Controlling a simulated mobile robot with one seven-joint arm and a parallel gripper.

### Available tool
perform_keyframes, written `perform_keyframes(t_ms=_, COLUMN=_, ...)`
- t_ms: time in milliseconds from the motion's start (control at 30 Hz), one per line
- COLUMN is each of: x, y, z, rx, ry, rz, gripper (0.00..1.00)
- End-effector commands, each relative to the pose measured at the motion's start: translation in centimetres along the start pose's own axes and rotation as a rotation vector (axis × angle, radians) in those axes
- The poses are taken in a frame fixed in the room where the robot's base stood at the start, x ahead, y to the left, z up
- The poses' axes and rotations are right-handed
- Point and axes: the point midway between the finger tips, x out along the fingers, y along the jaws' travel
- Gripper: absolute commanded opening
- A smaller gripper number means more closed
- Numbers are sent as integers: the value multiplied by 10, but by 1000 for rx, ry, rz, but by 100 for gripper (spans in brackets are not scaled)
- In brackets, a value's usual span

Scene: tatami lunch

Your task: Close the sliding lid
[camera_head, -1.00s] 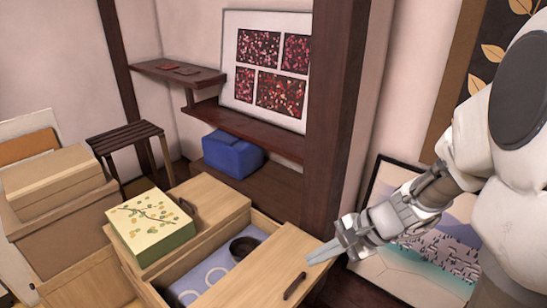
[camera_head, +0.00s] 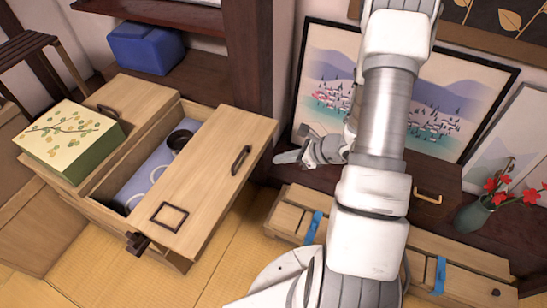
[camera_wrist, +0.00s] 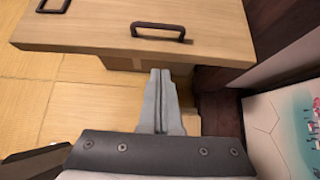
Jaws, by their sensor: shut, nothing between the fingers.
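A wooden chest (camera_head: 75,190) stands with its top partly open. Its light wood sliding lid (camera_head: 205,185) lies over the right side, with a dark handle (camera_head: 241,158) near its far right end and a square dark frame (camera_head: 169,216) near its front end. The gap left of the lid shows a pale blue inside (camera_head: 145,178) with a dark cup (camera_head: 180,139) and pale rings. My gripper (camera_head: 278,158) is shut and empty, just right of the lid's right edge. In the wrist view the shut fingertips (camera_wrist: 160,72) point at the lid edge below the handle; contact is unclear.
A floral box (camera_head: 70,140) sits on the chest's left top panel. A low dark cabinet (camera_head: 410,185) with a framed landscape (camera_head: 440,115) stands right of the lid. A vase with red flowers (camera_head: 478,215) is at the far right. Tatami floor (camera_head: 225,260) is open in front.

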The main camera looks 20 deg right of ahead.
Motion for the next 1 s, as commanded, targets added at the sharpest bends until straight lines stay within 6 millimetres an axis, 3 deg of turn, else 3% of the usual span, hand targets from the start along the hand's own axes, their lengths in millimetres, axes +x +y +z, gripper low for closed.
perform_keyframes(t_ms=200, x=51, y=2, z=-3, rx=-4, ry=0, rz=6, gripper=0)
perform_keyframes(t_ms=400, x=88, y=1, z=3, rx=-7, ry=-1, rz=3, gripper=0)
perform_keyframes(t_ms=633, x=103, y=1, z=26, rx=-4, ry=0, rz=2, gripper=0)
perform_keyframes(t_ms=1000, x=106, y=1, z=32, rx=-3, ry=0, rz=2, gripper=0)
